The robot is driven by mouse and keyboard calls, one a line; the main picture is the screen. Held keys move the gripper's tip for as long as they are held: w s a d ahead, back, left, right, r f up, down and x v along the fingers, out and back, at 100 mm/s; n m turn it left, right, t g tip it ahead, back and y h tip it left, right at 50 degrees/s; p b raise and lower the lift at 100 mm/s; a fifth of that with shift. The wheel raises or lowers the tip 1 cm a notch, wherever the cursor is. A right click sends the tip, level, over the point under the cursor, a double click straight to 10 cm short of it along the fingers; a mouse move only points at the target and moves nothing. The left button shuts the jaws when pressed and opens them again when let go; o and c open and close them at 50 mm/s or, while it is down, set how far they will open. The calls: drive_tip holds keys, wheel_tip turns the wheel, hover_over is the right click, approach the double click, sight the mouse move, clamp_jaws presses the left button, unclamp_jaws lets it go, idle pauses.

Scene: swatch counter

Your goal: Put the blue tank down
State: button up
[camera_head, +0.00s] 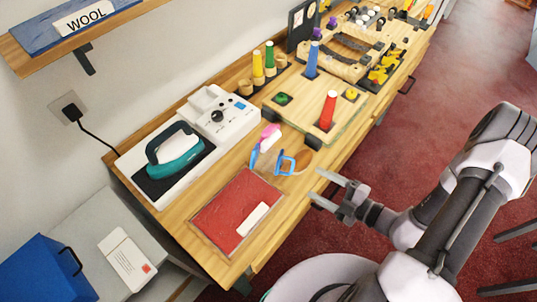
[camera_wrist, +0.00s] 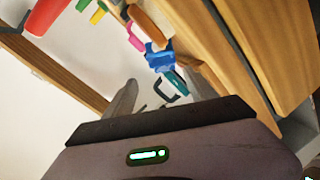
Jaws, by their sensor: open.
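A small blue piece with a loop-like handle (camera_head: 286,162), which I take for the blue tank, stands on the wooden counter near its front edge. It also shows in the wrist view (camera_wrist: 158,58), beyond the fingers. My gripper (camera_head: 320,187) is open and empty, with its fingers pointing toward the counter's front edge. It is apart from the blue piece, to its lower right in the head view. In the wrist view my gripper (camera_wrist: 163,92) shows both fingers spread, with nothing between them in contact.
A teal iron (camera_head: 175,155) rests on a white station (camera_head: 222,112). A red mat (camera_head: 222,206) with a white piece lies in front. Beside the blue piece are a pink-and-white item (camera_head: 270,134) and a brown disc (camera_head: 303,159). A board (camera_head: 300,118) carries red and blue cones.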

drive_tip(key=b, duration=0.2)
approach(276, 163)
drive_tip(key=w+a+f, duration=0.1)
drive_tip(key=w, duration=0.1)
drive_tip(key=w+a+f, duration=0.2)
drive_tip(key=shift+w+a, duration=0.1)
drive_tip(key=shift+a, duration=0.15)
drive_tip(key=b+x, duration=0.1)
drive_tip(key=x, duration=0.4)
drive_tip(key=shift+a, duration=0.2)
drive_tip(key=shift+d+r, duration=0.1)
